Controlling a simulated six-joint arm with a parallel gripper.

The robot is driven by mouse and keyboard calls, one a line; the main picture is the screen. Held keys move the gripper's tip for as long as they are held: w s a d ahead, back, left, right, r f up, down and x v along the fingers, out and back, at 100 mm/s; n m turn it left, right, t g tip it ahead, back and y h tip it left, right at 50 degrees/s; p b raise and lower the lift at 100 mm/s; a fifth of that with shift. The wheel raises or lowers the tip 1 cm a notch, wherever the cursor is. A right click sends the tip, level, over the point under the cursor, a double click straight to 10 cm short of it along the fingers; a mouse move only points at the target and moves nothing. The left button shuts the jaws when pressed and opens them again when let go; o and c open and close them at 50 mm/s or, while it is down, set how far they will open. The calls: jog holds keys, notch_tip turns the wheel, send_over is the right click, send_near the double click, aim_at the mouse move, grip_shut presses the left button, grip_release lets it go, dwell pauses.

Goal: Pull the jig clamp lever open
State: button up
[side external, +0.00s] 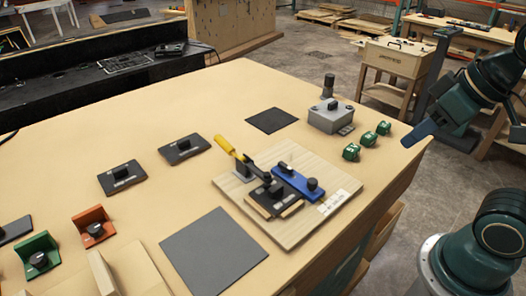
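The jig clamp has a yellow-handled lever (227,147) that slopes up to the left from its dark metal linkage (255,170). It is mounted on a pale wooden board (286,226) near the table's right side. A black part (268,201) and a blue bar with a black knob (297,182) sit on the board beside the clamp. My gripper (418,134) is at the right, by the table's right edge, well apart from the lever. Its blue-grey end shows from the side, and its finger gap cannot be made out.
Several green blocks (351,152) and a grey box (330,117) stand between my gripper and the board's back side. Dark mats (213,252) lie in front and behind. Black plates (184,149), a red holder (94,227) and a green holder (38,256) are at left.

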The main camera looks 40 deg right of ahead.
jog(key=c, duration=0.6)
jog(key=shift+w+a+r, duration=0.1)
jog(key=shift+w+r, duration=0.05)
jog(key=shift+w, duration=0.1)
grip_shut()
jog(key=w+a+r+m+g+y, duration=0.1)
jog(key=w+a+m+y, duration=0.25)
jog(key=w, duration=0.75)
jog(key=w+a+r+m+g+y, duration=0.1)
jog(key=w+a+m+y, duration=0.3)
jog(key=w, duration=0.7)
jog(key=w+d+f+m+g+y, duration=0.1)
jog(key=w+f+m+g+y, duration=0.1)
jog(key=w+f+m, duration=0.7)
jog(key=w+f+y, duration=0.1)
jog(key=w+f, duration=0.1)
jog(key=w, duration=0.2)
jog(key=shift+d+f, duration=0.15)
jog(key=shift+d, duration=0.15)
